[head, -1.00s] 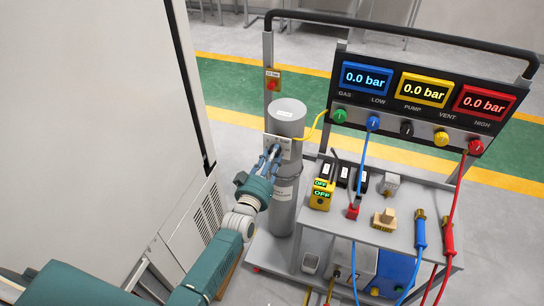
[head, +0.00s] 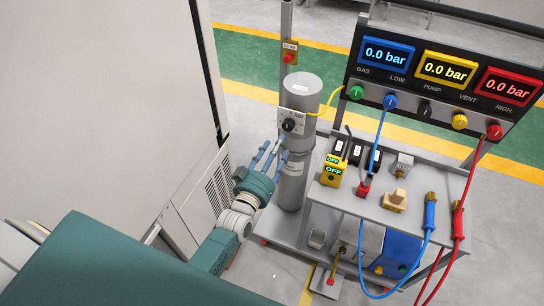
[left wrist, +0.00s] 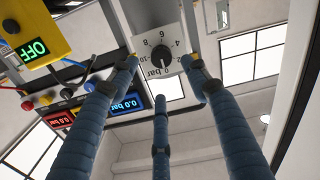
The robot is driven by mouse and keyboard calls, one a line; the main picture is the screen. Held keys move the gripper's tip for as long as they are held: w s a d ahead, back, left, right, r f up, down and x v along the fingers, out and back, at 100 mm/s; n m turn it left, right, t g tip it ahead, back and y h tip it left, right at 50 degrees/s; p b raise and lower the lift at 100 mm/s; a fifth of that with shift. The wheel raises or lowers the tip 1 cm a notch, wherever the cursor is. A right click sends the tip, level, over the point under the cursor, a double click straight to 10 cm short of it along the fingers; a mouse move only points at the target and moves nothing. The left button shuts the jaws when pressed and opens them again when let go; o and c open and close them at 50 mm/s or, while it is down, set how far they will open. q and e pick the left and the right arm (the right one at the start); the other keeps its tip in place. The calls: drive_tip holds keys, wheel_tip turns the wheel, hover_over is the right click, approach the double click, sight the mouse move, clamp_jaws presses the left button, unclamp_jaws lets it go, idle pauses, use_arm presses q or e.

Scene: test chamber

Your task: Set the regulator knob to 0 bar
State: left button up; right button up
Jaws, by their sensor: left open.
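The regulator knob (head: 289,125) is a small dark round knob on a white dial plate (head: 299,118), fixed to the front of the grey cylinder. In the left wrist view the knob (left wrist: 160,55) sits amid printed numbers and the word bar. Its pointer is too small to read for certain. My left gripper (head: 270,153) is open and empty, below and slightly left of the knob, with its fingers apart from it. In the left wrist view its spread blue fingers (left wrist: 163,85) point toward the dial. My right gripper is not in view.
The grey cylinder (head: 292,187) stands on a cart beside a tall white cabinet (head: 105,95). The three displays (head: 446,69) read 0.0 bar. A yellow OFF box (head: 333,170) and hoses lie right of the cylinder. Open floor shows between cabinet and cart.

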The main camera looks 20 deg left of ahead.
use_arm(q)
drive_tip(key=s, duration=0.3)
drive_tip(key=shift+s, duration=0.35)
drive_tip(key=s+d+f+m+g, duration=0.1)
drive_tip(key=s+f+g, duration=0.45)
drive_tip(key=f, duration=0.95)
drive_tip(key=s+f+m+g, duration=0.1)
drive_tip(key=s+f+g, duration=0.2)
drive_tip(key=s+f, duration=0.9)
drive_tip(key=s+a+f+m+g, duration=0.1)
drive_tip(key=s+f+g, duration=0.1)
drive_tip(key=s+f, duration=0.4)
drive_tip(key=s+a+f+m+g, duration=0.1)
drive_tip(key=s+f, duration=0.6)
drive_tip(key=s, duration=0.7)
drive_tip(key=s+a+f+g, duration=0.2)
drive_tip(key=s+f+g, duration=0.3)
drive_tip(key=s, duration=0.5)
drive_tip(key=shift+s+a+f+m+y, duration=0.2)
drive_tip(key=shift+f+m+y, duration=0.15)
drive_tip(key=shift+f, duration=0.6)
drive_tip(key=shift+g, duration=0.25)
